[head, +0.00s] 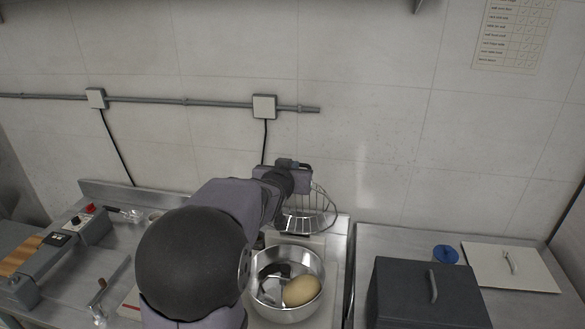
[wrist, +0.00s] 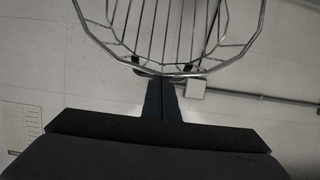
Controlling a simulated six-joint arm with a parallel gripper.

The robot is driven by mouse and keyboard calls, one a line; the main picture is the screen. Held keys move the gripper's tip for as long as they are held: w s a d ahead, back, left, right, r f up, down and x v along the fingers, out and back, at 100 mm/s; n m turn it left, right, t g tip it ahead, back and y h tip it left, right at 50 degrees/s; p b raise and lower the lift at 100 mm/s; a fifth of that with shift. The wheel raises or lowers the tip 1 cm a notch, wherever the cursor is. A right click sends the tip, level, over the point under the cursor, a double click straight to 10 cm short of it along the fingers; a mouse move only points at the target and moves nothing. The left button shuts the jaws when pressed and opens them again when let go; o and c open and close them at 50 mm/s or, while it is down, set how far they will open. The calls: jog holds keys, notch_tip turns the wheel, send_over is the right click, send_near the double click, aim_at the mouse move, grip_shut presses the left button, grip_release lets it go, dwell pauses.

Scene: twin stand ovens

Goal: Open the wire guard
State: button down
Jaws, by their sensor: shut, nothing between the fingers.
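The wire guard (head: 310,218), a cage of thin metal wires, stands behind the steel bowl (head: 318,268) and looks tilted up towards the wall. In the wrist view the guard (wrist: 165,72) fills the top, its curved rim wire crossing just at my fingertips. My gripper (wrist: 161,84) is shut with nothing held. Its fingers reach the rim, but I cannot tell whether they touch it. In the head view my arm hides the fingers and part of the guard. The bowl is open at the top and holds a pale dough-like lump (head: 301,291) and a dark tool.
A sealer-like machine (head: 65,250) is at the left. A conduit with sockets (head: 264,106) runs along the wall.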

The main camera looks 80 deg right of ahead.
jog(key=d, duration=0.5)
jog(key=shift+d, duration=0.2)
jog(key=shift+a+r, duration=0.1)
jog(key=shift+r, duration=0.05)
jog(key=r+p+v, duration=0.2)
jog(key=v, duration=1.1)
jog(key=shift+r, duration=0.4)
